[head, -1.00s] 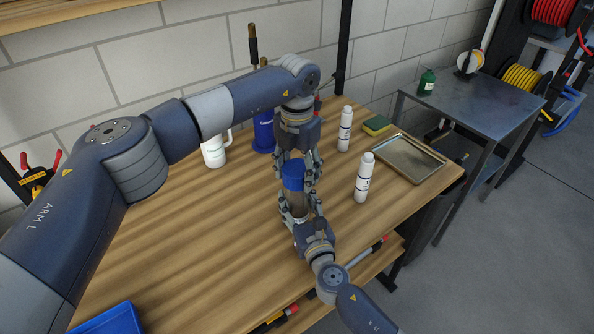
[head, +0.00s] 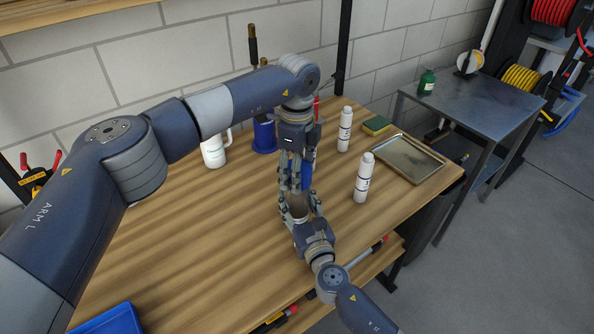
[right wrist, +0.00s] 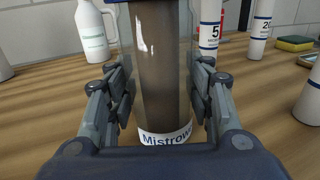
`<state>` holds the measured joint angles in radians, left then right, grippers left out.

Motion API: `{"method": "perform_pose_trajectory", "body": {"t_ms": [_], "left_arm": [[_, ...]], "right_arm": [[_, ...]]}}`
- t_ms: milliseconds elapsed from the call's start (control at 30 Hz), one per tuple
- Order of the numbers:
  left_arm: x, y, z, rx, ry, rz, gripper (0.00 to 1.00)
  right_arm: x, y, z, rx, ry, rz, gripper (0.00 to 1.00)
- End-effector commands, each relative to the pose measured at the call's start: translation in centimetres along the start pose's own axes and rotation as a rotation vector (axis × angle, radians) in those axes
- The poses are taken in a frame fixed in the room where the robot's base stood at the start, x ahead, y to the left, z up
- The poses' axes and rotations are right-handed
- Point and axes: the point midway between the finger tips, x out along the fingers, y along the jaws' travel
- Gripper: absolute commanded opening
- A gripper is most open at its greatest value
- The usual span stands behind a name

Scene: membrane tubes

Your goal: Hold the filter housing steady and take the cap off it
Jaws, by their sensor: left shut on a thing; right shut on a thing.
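The filter housing (right wrist: 165,75) is a see-through upright cylinder, brown inside, with a white lettered band low down. It also shows in the head view (head: 299,204). My right gripper (head: 298,212) is shut around it from the front; its fingers flank it in the right wrist view (right wrist: 160,105). The blue cap (head: 307,175) is at the housing's top, partly hidden by my left gripper (head: 294,183), which reaches down from above and is shut on it. I cannot tell whether the cap is loose on the housing.
White cartridges (head: 363,178) (head: 345,130) stand right of the grippers. A metal tray (head: 437,158) and a sponge (head: 376,125) lie beyond. The table's left middle is clear.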

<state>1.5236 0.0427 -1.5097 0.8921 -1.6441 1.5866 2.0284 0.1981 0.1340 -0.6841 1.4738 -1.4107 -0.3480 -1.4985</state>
Motion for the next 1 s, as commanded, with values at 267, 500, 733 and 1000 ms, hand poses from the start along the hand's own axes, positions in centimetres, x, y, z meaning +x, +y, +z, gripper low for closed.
{"method": "perform_pose_trajectory", "body": {"t_ms": [267, 500, 733, 1000], "left_arm": [[0.02, -0.03, 0.11, -0.244, -0.002, -0.001, 0.26], [0.02, -0.05, 0.14, -0.245, -0.002, -0.001, 0.26], [0.01, -0.04, 0.11, -0.243, -0.002, -0.001, 0.26], [-0.33, -0.05, 0.10, -0.242, -0.002, -0.002, 0.26]], "right_arm": [[-0.05, 0.03, -0.10, -0.001, 0.002, 0.001, 0.00], [-0.04, 0.02, -0.11, -0.001, 0.002, 0.000, 0.00], [-0.04, 0.01, -0.11, -0.001, 0.002, 0.000, 0.00], [-0.04, 0.00, -0.12, 0.000, 0.002, 0.000, 0.00]]}}
